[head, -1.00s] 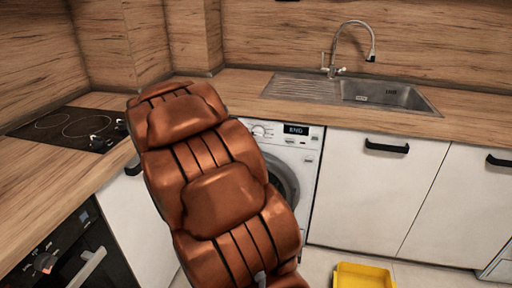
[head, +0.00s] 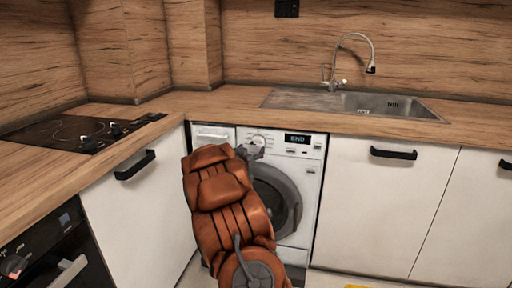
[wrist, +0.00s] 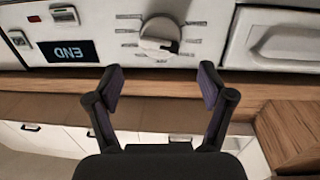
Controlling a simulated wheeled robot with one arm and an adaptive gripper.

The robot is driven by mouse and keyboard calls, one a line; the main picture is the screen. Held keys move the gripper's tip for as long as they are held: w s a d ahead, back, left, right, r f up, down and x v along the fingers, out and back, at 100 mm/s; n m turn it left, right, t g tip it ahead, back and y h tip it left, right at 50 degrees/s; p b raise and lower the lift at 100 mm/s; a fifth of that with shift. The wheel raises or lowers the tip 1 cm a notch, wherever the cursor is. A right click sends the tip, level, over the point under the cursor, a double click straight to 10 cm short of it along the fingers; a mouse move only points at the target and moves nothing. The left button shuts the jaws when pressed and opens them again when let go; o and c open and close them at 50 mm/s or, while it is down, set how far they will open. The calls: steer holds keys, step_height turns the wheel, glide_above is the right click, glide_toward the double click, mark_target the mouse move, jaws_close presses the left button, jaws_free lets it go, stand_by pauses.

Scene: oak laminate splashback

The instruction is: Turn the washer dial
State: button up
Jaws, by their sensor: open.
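The washer (head: 309,185) is a white front loader under the counter, with a dark round door. Its dial (head: 259,140) is a round white knob on the control panel, left of the lit display. In the wrist view the dial (wrist: 160,38) lies just beyond my fingertips, centred between them, with marks around it. My gripper (wrist: 160,83) is open and empty, its two dark fingers spread wide and apart from the dial. In the head view my gripper (head: 250,152) is small, in front of the panel just below the dial, partly hidden by my orange arm.
The display (head: 298,139) reads END; it appears upside down in the wrist view. A detergent drawer (head: 213,136) is left of the dial. The wooden counter (head: 200,103) overhangs the panel. White cabinets (head: 375,205) stand right, the oven (head: 45,250) and hob (head: 75,130) left.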

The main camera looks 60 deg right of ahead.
mark_target(256, 144)
steer(key=shift+x, duration=3.15)
steer(key=shift+f, duration=0.1)
steer(key=c, duration=1.2)
